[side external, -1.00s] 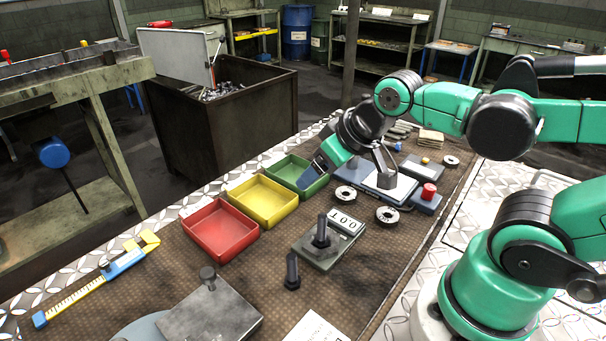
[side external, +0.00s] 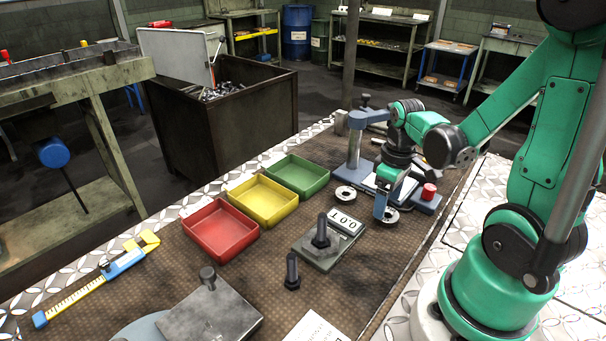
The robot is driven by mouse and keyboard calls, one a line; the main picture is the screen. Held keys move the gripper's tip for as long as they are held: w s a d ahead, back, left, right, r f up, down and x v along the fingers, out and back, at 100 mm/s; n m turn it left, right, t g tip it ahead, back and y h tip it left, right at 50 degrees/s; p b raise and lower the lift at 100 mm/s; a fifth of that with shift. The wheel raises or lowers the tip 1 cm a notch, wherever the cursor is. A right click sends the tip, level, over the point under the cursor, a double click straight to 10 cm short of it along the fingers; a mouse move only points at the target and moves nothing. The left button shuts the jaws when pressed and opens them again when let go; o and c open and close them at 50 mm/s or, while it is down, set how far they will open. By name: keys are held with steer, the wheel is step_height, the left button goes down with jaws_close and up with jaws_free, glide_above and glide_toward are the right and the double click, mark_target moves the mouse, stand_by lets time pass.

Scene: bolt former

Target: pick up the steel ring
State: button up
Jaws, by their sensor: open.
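Two steel rings lie flat on the brown mat. One ring (side external: 344,200) is just left of the blue-grey stand's front and is unobstructed. The other ring (side external: 391,218) lies to its right and is partly hidden by my gripper. My gripper (side external: 380,214) points down with its fingertips at this right ring. I cannot tell from this view whether the fingers touch the ring or hover just above it. My gripper is open, and nothing is seen held in it.
A blue-grey stand (side external: 353,155) rises close behind the rings, and a red button (side external: 429,191) is on its right. Red (side external: 220,238), yellow (side external: 262,212) and green (side external: 305,184) trays are to the left. A bolt gauge block (side external: 325,251) and standing bolt (side external: 292,272) are in front.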

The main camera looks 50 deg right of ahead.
steer(key=shift+f, duration=1.3)
jaws_close()
steer(key=shift+r, duration=0.1)
